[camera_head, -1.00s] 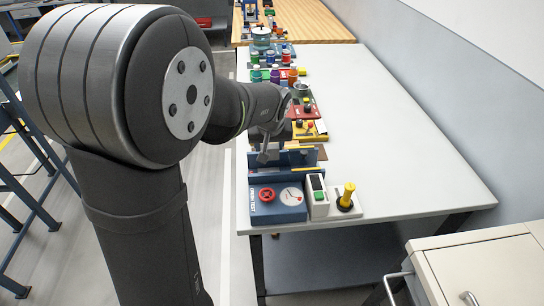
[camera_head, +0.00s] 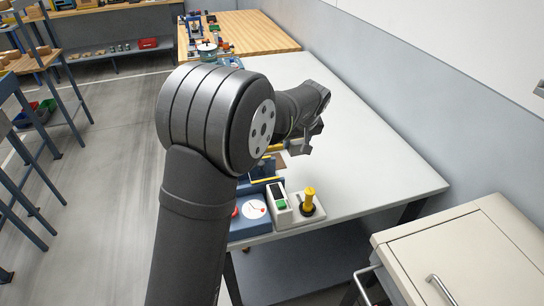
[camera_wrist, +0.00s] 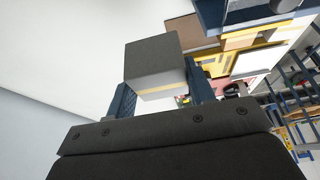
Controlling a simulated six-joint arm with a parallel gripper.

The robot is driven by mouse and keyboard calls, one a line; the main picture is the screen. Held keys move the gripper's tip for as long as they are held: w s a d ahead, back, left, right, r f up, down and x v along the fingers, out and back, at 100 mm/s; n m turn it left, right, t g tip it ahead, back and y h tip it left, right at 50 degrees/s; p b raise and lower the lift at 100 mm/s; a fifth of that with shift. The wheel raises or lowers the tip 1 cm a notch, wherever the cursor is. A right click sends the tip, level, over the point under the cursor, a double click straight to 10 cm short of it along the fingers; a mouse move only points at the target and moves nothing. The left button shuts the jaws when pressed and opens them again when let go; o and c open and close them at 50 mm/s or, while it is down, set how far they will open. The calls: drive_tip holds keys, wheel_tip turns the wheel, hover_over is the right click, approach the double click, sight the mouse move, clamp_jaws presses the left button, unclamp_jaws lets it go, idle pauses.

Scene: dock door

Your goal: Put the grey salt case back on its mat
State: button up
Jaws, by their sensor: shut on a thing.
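The grey salt case (camera_wrist: 153,62) is a small box with a dark grey top and a paler side with a yellow stripe. In the wrist view it sits between the two dark blue fingers of my gripper (camera_wrist: 158,82), which is shut on it. In the head view my gripper (camera_head: 304,145) is over the white table; the case is hard to make out there. A flat brown patch (camera_wrist: 190,31) shows beyond the case in the wrist view, apart from it. I cannot tell if it is the mat.
Near the table's front edge stand a blue unit with a dial (camera_head: 254,209), a white box with a green button (camera_head: 280,204) and a yellow-handled post (camera_head: 308,202). The white table (camera_head: 385,165) is bare to the right. A cream cabinet (camera_head: 470,250) stands at front right.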

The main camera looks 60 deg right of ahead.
drive_tip(key=w+f, duration=0.2)
drive_tip(key=w, duration=0.1)
drive_tip(key=w+d+f, duration=0.1)
drive_tip(key=w+f, duration=0.1)
drive_tip(key=w, duration=0.1)
drive_tip(key=w+d+f, duration=0.1)
drive_tip(key=w+f, duration=0.1)
drive_tip(key=w, duration=0.1)
drive_tip(key=shift+w+d, duration=0.15)
drive_tip(key=shift+w, duration=0.2)
drive_tip(key=shift+f, duration=1.95)
drive_tip(key=shift+f, duration=0.15)
drive_tip(key=o, duration=1.1)
drive_tip(key=v, duration=1.2)
